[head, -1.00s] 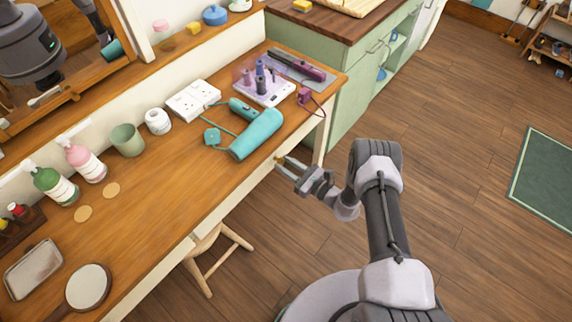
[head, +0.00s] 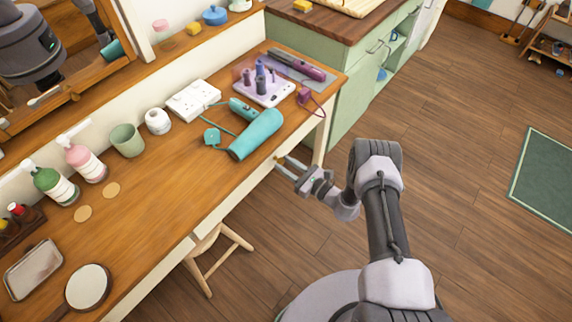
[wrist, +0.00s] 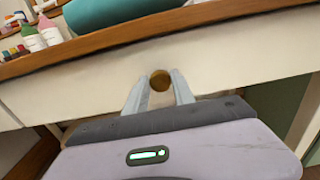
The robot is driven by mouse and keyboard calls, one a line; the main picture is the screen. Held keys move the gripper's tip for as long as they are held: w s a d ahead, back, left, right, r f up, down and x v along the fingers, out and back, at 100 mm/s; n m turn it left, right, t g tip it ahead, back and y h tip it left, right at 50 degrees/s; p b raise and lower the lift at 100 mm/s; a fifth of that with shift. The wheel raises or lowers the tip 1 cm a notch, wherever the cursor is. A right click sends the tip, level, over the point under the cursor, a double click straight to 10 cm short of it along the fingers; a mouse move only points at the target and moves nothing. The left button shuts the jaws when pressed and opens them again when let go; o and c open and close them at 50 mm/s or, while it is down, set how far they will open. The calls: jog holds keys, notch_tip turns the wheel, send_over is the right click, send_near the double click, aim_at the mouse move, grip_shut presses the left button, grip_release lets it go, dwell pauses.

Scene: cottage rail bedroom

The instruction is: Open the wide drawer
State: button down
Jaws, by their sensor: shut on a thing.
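The cream drawer front (wrist: 235,65) runs under the wooden dressing table's edge and spans most of the wrist view. It looks closed, with no gap visible along its top. A round brass knob (wrist: 160,80) sits on it, between the two fingers of my gripper (wrist: 159,92). My gripper is shut on this knob. In the head view my gripper (head: 284,164) reaches the table's front edge from the right, just below the hair dryer. The drawer front is mostly hidden by the tabletop there.
A teal hair dryer (head: 255,134) lies on the tabletop (head: 160,205) near the front edge, above my gripper. A wooden stool (head: 212,252) stands partly under the table. A green cabinet (head: 345,100) stands beyond the table's right end. The floor (head: 450,170) to the right is clear.

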jog(key=v, duration=2.6)
jog(key=shift+s, duration=0.2)
jog(key=shift+f, duration=0.1)
jog(key=c, duration=1.1)
grip_release()
jog(key=shift+o, duration=0.2)
jog(key=shift+d, duration=0.1)
jog(key=p+v, duration=0.1)
jog(key=v, duration=1.6)
jog(key=shift+p, duration=0.4)
jog(key=shift+s+d, duration=0.1)
